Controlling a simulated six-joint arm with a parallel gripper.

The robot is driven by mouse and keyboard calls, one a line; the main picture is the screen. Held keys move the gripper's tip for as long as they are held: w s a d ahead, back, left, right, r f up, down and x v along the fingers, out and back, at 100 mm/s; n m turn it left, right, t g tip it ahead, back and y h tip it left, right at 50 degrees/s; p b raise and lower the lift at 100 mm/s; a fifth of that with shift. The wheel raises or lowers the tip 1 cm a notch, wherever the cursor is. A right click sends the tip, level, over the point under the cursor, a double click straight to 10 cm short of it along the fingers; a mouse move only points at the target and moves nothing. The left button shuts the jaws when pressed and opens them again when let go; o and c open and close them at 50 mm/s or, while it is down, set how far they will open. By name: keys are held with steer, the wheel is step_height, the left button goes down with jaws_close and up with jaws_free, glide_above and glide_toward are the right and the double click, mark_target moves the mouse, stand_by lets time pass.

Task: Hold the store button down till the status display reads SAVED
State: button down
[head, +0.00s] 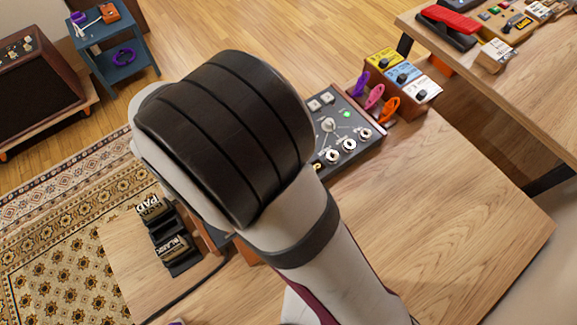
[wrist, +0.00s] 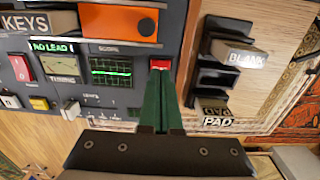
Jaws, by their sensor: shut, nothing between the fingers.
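In the wrist view, a small red button (wrist: 160,63) sits at the right end of a dark grey control panel (wrist: 135,98); I cannot read a label on it. My gripper (wrist: 160,80) is shut and empty, its two green fingers together. Their tips are right at the button and overlap its lower edge; I cannot tell whether they press it. A small display (wrist: 53,47) with green letters sits at the panel's upper left; it seems to read "LEAD 1", its start unclear. In the head view my arm hides the gripper, the button and this display.
The panel also has a green scope screen (wrist: 111,72), a tuning meter (wrist: 62,75) and a red rocker switch (wrist: 21,68). A rack with a BLANK block (wrist: 247,58) stands to the right. In the head view, a knob unit (head: 346,128) stands beyond my arm.

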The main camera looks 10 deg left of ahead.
steer(key=shift+f, duration=1.05)
steer(key=shift+r, duration=0.15)
stand_by(2.0)
steer(key=shift+r, duration=3.4)
steer(key=d+r+m, duration=0.5)
steer(key=d, duration=0.6)
steer(key=d+r+m, duration=0.4)
steer(key=d, duration=0.7)
steer(key=s+d+m+y, duration=0.1)
steer(key=s+d+m, duration=0.4)
steer(key=s+d, duration=0.1)
steer(key=shift+s+d+r+m+y, duration=0.2)
steer(key=shift+s+d+m+y, duration=0.1)
steer(key=shift+y, duration=0.1)
steer(key=shift+w, duration=0.1)
